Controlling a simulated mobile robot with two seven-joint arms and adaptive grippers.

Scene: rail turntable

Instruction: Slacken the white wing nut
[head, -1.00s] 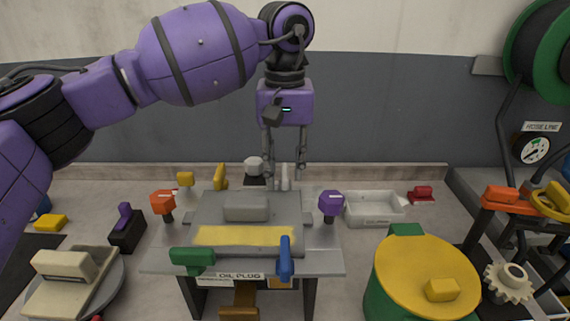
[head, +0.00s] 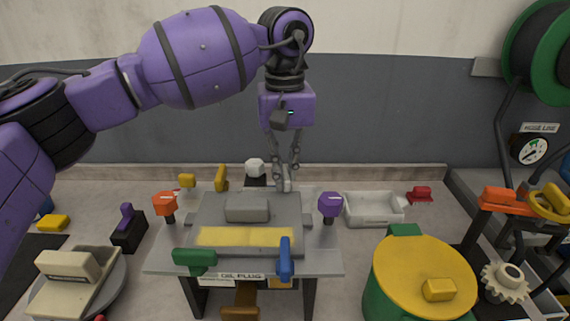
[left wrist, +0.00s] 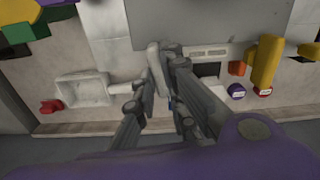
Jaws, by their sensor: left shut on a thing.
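The white wing nut (head: 287,175) stands at the back edge of the grey plate in the head view, largely hidden by fingers. My left gripper (head: 284,184) comes down on it from above and is shut on its wing. In the left wrist view the wing (left wrist: 154,56) shows as a pale upright bar between the fingertips of my left gripper (left wrist: 160,72). The base of the nut is hidden. My right gripper is not in view.
Close by are a white knob (head: 255,167), a yellow wing handle (head: 221,178) and a purple knob (head: 330,204). Green (head: 194,259) and blue (head: 285,259) handles are at the plate's front. A pale tray (head: 373,209) stands to the right.

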